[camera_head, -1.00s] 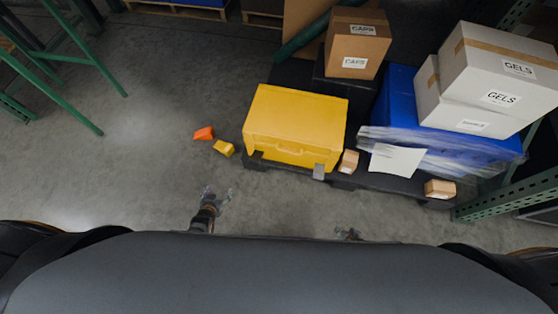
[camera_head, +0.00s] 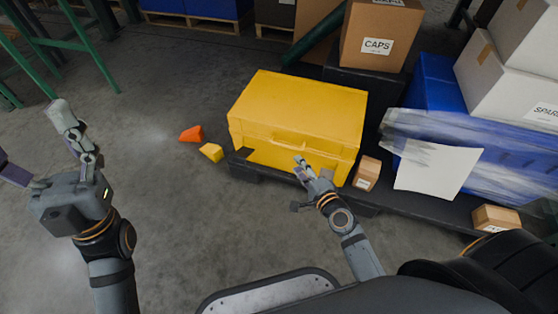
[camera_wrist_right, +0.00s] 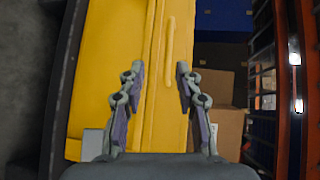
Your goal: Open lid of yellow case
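A yellow case (camera_head: 300,105) lies on a black pallet with its lid shut. Its lid seam and handle (camera_wrist_right: 170,50) show in the right wrist view. My left gripper (camera_head: 32,140) is open and empty over the floor, far left of the case.
A CAPS carton (camera_head: 378,42) and wrapped blue tote (camera_head: 500,145) are behind and right.

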